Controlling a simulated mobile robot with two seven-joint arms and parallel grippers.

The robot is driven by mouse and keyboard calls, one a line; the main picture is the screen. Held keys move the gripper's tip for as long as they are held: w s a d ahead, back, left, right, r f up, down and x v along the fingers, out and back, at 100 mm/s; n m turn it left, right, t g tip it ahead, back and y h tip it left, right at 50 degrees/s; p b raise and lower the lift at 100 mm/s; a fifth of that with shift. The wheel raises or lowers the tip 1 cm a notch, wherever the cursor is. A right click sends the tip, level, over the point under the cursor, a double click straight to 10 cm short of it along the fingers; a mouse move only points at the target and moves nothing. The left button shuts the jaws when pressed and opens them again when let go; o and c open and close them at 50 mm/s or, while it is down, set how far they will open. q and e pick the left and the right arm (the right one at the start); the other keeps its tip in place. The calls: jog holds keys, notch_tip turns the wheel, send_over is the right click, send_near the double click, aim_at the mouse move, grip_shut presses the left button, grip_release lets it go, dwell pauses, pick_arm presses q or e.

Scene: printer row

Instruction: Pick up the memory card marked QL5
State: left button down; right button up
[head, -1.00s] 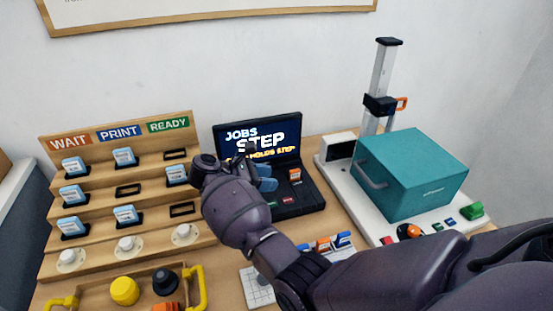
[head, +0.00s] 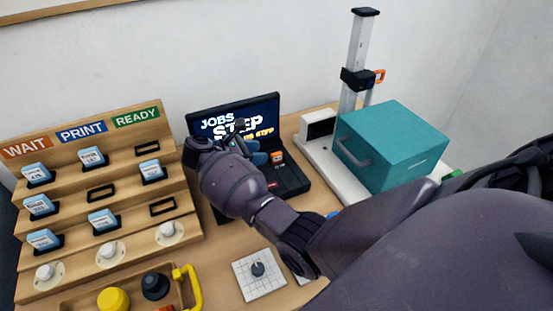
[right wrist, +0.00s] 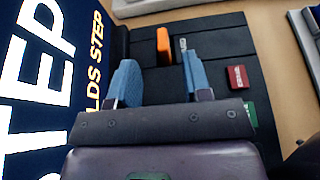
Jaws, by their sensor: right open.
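Small cards lie on a black tray in front of a screen. They are an orange one (head: 277,156) (right wrist: 164,45), a red one (head: 272,184) (right wrist: 238,78) with white marking, and a green one (right wrist: 249,114) partly hidden by my gripper. I cannot read QL5 on any of them. My right gripper (head: 260,158) is over the tray; in the right wrist view its two blue fingers (right wrist: 158,75) stand apart, with nothing gripped between them. The orange card is beyond the fingertips, and the red card is right of the right finger. My left gripper is not in view.
The screen (head: 235,120) stands close behind my right gripper. A stepped wooden rack (head: 120,190) with blue-white cards is at left. A teal box (head: 390,145) on a white base is at right. A white gridded pad (head: 258,275) lies in front.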

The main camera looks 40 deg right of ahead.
aim_at(273, 154)
jog(key=shift+x, duration=2.35)
jog(key=shift+s+a, duration=0.1)
jog(key=shift+c, duration=0.2)
grip_shut()
